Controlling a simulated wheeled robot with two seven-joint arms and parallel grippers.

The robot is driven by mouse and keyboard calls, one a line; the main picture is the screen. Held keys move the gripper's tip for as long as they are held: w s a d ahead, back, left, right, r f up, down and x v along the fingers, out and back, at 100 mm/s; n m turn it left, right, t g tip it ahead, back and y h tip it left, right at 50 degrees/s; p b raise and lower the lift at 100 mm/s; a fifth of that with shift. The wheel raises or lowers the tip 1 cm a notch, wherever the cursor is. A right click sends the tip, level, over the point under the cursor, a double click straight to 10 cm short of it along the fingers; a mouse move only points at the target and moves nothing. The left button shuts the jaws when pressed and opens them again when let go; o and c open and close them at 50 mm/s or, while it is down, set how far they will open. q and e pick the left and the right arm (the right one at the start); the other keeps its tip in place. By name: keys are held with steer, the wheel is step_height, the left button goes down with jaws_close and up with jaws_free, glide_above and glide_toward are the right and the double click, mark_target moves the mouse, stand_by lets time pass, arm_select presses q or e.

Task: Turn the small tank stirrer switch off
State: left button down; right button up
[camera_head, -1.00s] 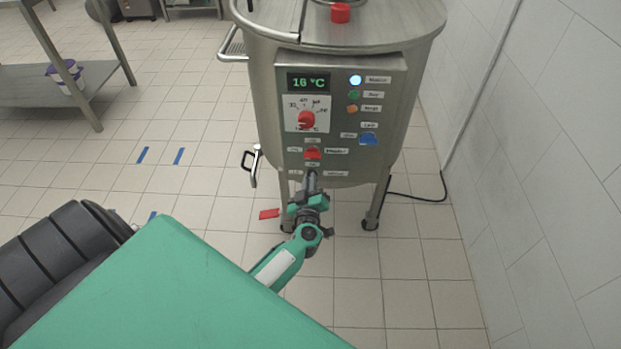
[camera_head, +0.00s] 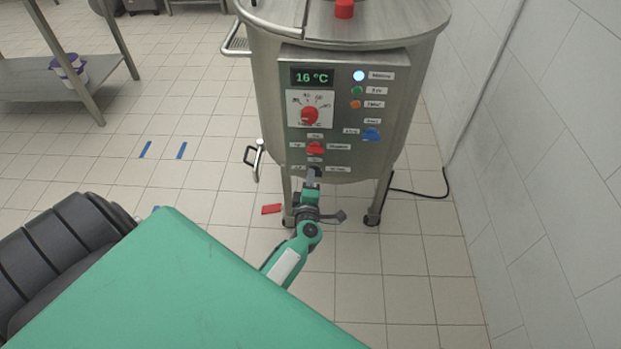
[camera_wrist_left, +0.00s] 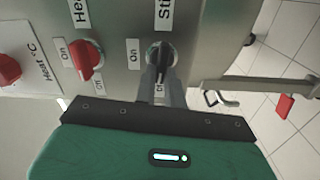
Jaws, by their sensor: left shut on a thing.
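The small tank (camera_head: 420,75) is a steel vessel on legs with a grey control panel. Its stirrer switch is the dark knob (camera_wrist_left: 160,52) low on the panel, under a partly visible "Sti" label in the left wrist view. The "On" label (camera_wrist_left: 133,54) is left of it, and a partly hidden "Off" label is below it. My left gripper (camera_wrist_left: 161,72) is shut on the knob, its fingers covering much of it; which way the knob points is unclear. In the head view the left gripper (camera_head: 312,178) reaches up to the panel's lower edge. My right gripper is out of view.
The red heater switch (camera_head: 315,149) sits just above, with the red heat dial (camera_head: 309,115) and blue switch (camera_head: 371,134) higher. A valve handle (camera_head: 258,160) juts out at the tank's left.

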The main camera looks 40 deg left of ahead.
arm_select(q)
steer(key=shift+f+n, duration=0.2)
steer(key=shift+n, duration=0.5)
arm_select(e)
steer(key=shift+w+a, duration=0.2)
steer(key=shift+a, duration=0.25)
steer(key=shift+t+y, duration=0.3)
arm_select(q)
steer(key=c, duration=1.5)
jaws_free()
